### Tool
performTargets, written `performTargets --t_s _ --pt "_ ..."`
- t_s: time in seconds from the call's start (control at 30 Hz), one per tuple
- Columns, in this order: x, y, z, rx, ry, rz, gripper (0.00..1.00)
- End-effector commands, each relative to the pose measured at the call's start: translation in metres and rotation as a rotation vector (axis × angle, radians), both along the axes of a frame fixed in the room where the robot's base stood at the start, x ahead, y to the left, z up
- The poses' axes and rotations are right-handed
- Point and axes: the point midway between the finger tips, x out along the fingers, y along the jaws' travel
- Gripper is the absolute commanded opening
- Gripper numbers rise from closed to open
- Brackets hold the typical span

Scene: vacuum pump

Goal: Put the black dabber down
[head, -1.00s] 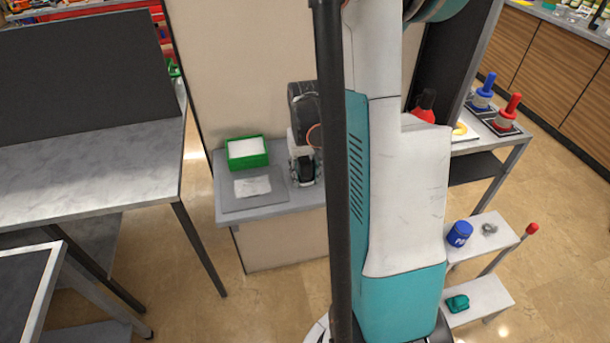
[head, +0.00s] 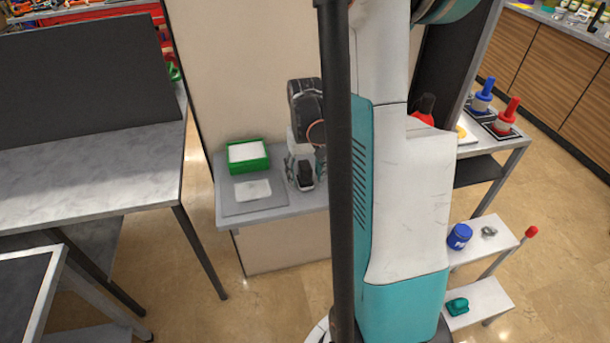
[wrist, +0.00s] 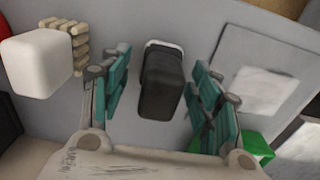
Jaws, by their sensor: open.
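The black dabber (wrist: 161,83) has a dark block-like body with a pale rim at one end. In the wrist view it sits between the teal fingers of my gripper (wrist: 160,92), with a visible gap on each side. My gripper is open and not clasping it. In the head view the dabber (head: 305,174) is at the small grey table (head: 290,226), with my gripper (head: 304,166) around it from above. My black column hides the table's right part in that view.
A green box (head: 262,163) with white contents stands left of the dabber. In front of it a white cloth (head: 253,190) lies on a grey plate (head: 230,208). In the wrist view a white block (wrist: 35,62) and several beige sticks (wrist: 76,45) are close by, to the left.

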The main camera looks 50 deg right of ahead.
Motion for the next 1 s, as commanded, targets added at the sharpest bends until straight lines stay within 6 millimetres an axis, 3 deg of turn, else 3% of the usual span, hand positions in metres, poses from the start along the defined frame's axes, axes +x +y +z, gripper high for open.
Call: performTargets --t_s 0.2,0.43,0.63,1.0 --pt "-0.001 0.0 0.051 0.0 0.0 0.0 0.57" --pt "0.0 0.0 0.089 0.0 0.0 0.0 0.57" --pt "0.0 0.0 0.102 0.0 0.0 0.0 0.57" --pt "0.0 0.0 0.102 0.0 0.0 0.0 0.57"
